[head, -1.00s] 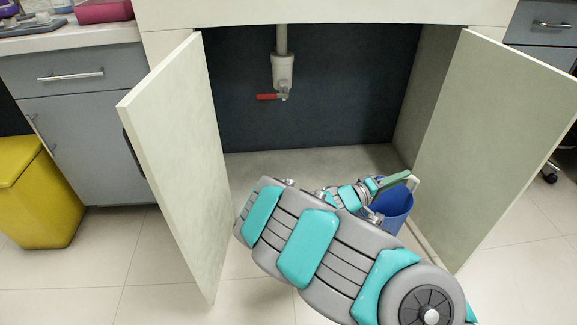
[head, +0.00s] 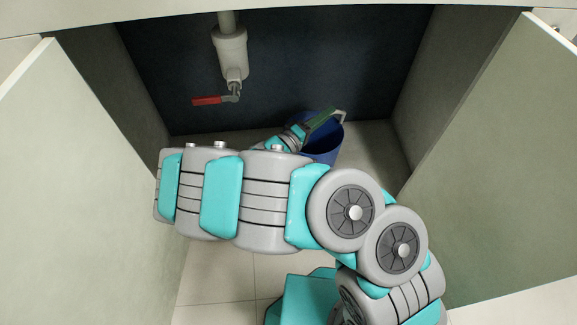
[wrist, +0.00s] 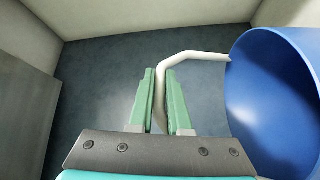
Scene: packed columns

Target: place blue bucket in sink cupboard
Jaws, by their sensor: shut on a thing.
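The blue bucket (head: 322,140) is inside the open sink cupboard (head: 408,100), towards the back right in the head view. My arm hides part of it. In the wrist view the bucket (wrist: 275,95) fills the right side, with its white handle (wrist: 195,55) reaching left between my fingers. My gripper (wrist: 160,95) has green fingers shut on that handle. I cannot tell whether the bucket rests on the cupboard floor.
The cupboard's left door (head: 75,170) and right door (head: 510,150) stand wide open on both sides. Floor shows bare right of the bucket.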

